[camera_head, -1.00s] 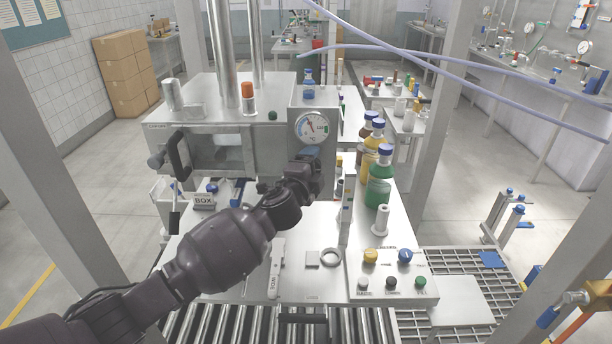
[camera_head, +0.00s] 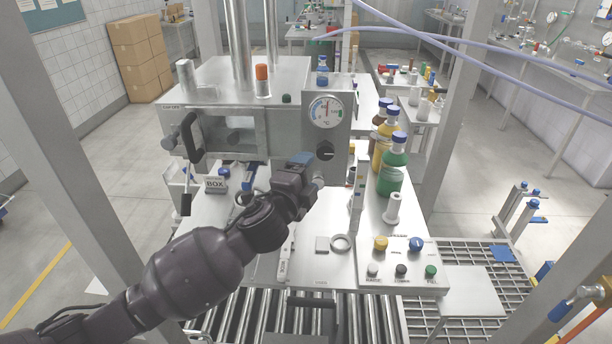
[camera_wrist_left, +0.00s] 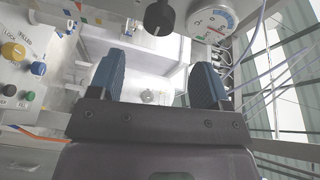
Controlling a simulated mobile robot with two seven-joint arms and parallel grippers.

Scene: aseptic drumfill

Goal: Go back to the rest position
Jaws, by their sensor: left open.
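My left arm comes in from the lower left in the head view. My left gripper (camera_head: 300,166) is in front of the steel machine, just left of and below the black knob (camera_head: 325,150). The dial gauge (camera_head: 326,111) sits above that knob. In the left wrist view my left gripper (camera_wrist_left: 156,82) has its two blue fingers wide apart with nothing between them. The black knob (camera_wrist_left: 158,17) and the gauge (camera_wrist_left: 212,20) lie beyond the fingertips, apart from them. My right gripper is not in view.
A button panel (camera_head: 402,287) stands at the front right of the steel table. Green, yellow and brown bottles (camera_head: 392,165) stand right of the machine. A roller conveyor (camera_head: 265,316) runs in front.

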